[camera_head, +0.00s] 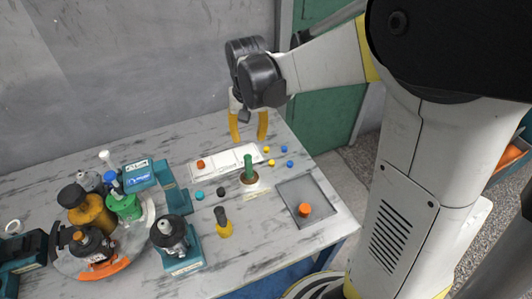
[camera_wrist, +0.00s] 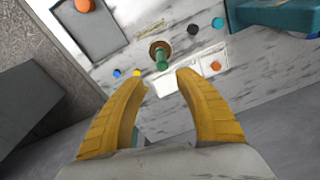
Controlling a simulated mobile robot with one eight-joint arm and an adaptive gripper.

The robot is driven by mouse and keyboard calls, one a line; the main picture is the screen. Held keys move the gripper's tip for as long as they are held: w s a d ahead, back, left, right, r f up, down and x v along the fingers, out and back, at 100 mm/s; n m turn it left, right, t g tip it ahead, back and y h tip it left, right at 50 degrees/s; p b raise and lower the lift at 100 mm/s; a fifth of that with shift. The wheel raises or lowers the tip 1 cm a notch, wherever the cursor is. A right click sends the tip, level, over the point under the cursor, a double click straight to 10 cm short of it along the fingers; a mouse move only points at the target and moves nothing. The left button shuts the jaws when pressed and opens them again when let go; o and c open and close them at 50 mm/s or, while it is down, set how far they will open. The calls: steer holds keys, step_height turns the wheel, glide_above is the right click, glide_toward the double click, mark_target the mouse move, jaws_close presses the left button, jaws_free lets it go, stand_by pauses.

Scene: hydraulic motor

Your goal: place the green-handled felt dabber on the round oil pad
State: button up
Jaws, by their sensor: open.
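The green-handled felt dabber (camera_head: 248,168) stands upright in the middle of the table. Its foot is at a round brown-rimmed pad (camera_head: 258,184), which looks like the oil pad. In the wrist view the dabber (camera_wrist: 161,61) is just beyond my fingertips, with the brown round pad (camera_wrist: 160,44) behind it. My gripper (camera_head: 248,136) is open and empty, its yellow fingers pointing down above the back of the table. In the wrist view the open fingers (camera_wrist: 161,78) are spread, with the dabber in line with the gap and apart from both.
A white sectioned tray (camera_head: 226,160) lies behind the dabber, with small blue and yellow pieces to its right. A grey tray (camera_head: 322,198) holds an orange piece. Motor parts and teal fixtures (camera_head: 180,250) crowd the left.

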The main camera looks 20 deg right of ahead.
steer(key=s+r+n+t, duration=0.1)
steer(key=s+r+t, duration=0.2)
steer(key=s, duration=0.5)
steer(key=s+r+n+t, duration=0.2)
steer(key=s+r+t, duration=0.1)
steer(key=s, duration=0.5)
steer(key=shift+s+r, duration=0.3)
steer(key=shift+r, duration=0.6)
